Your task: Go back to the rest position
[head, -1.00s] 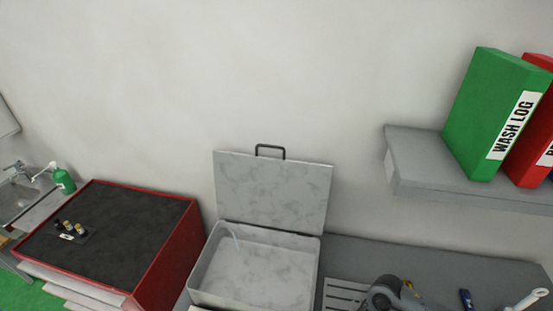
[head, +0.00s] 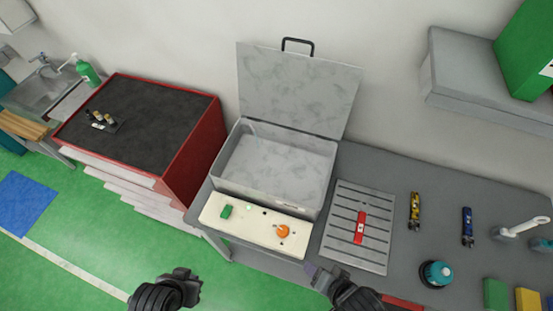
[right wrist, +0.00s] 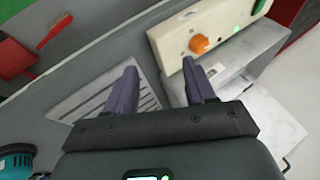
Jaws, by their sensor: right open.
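My right gripper (head: 325,279) is at the bottom middle of the head view, by the front edge of the grey bench, below the white control panel and slotted rack. In the right wrist view its two purple fingers (right wrist: 163,88) stand apart with nothing between them. My left gripper (head: 190,283) is at the bottom left of the head view, in front of the bench over the green floor. Its finger gap does not show clearly.
An open-lidded metal tank (head: 272,165) stands behind the control panel (head: 250,226) with its orange knob. A slotted rack (head: 340,255) holds a red item (head: 360,227). A teal-topped item (head: 436,274) and several tools lie on the bench (head: 400,170). A red cabinet (head: 195,150) stands left.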

